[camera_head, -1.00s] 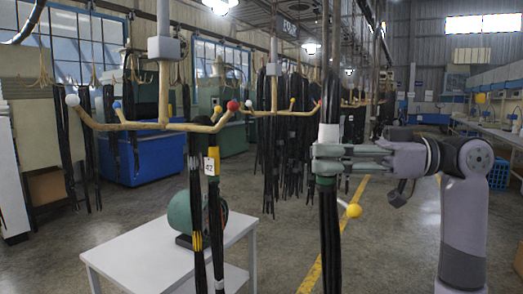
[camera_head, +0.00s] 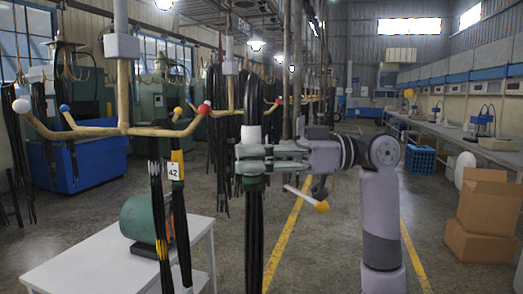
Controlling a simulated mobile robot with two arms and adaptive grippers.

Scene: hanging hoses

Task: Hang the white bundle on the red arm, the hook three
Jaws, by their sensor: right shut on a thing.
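My right gripper (camera_head: 262,160) is shut on a black hose bundle with a white band (camera_head: 251,134) at its top. The bundle hangs upright from the gripper, its strands (camera_head: 252,235) running down past the frame's bottom. The wooden rack (camera_head: 120,131) at left has arms with coloured ball tips. The red-tipped arm (camera_head: 204,108) is on its right side, a little left of the held bundle and slightly higher in the picture. The bundle and red arm appear apart; their depth difference is hard to tell. My left gripper is not in view.
Two dark bundles, one with a yellow band and tag 42 (camera_head: 174,171), hang from this rack beside the red arm. A white table (camera_head: 80,262) with a green machine (camera_head: 142,220) stands below. Another rack with dark hoses is behind. Cardboard boxes (camera_head: 480,235) stand right.

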